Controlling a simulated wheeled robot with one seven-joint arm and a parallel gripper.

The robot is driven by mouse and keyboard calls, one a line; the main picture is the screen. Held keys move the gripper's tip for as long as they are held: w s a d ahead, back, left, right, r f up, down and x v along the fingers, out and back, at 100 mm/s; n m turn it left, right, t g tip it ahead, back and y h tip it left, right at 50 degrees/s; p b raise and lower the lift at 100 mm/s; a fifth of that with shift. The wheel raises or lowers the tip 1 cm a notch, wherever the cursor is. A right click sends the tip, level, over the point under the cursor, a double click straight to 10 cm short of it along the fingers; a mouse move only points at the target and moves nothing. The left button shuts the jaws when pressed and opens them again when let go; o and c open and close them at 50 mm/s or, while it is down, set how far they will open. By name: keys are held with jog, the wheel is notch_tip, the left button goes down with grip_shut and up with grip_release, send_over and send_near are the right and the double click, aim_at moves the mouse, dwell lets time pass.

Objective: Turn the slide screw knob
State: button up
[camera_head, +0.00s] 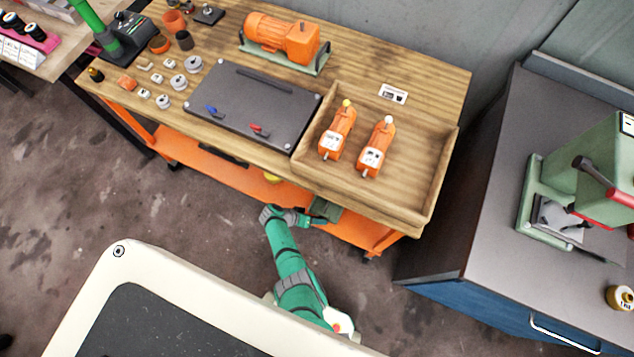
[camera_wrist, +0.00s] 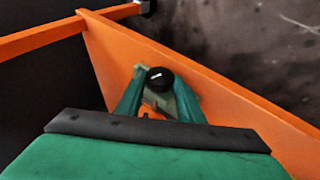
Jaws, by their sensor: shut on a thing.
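A black round knob (camera_wrist: 159,80) with a short white mark shows in the middle of the wrist view, in front of an orange panel. My gripper (camera_wrist: 157,90) has its two green fingers on either side of the knob and is shut on it. A pale piece under the knob shows between the fingers; its full shape is hidden. In the head view my green arm reaches to the front of the workbench, and my gripper (camera_head: 322,212) is low at its orange lower part. The knob cannot be made out there.
The wooden workbench (camera_head: 395,75) stands above my gripper. Its tray (camera_head: 432,180) holds two orange devices (camera_head: 375,148). An orange bar (camera_wrist: 50,38) crosses the upper left of the wrist view. A blue cabinet (camera_head: 480,300) stands to the right. The floor at left is clear.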

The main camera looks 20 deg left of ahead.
jog(key=shift+s+f+h, duration=0.1)
jog(key=shift+h, duration=0.3)
dwell(0.5)
jog(key=o, duration=1.1)
jog(key=shift+c, duration=0.2)
jog(key=shift+a, duration=0.1)
jog(key=shift+y, duration=0.4)
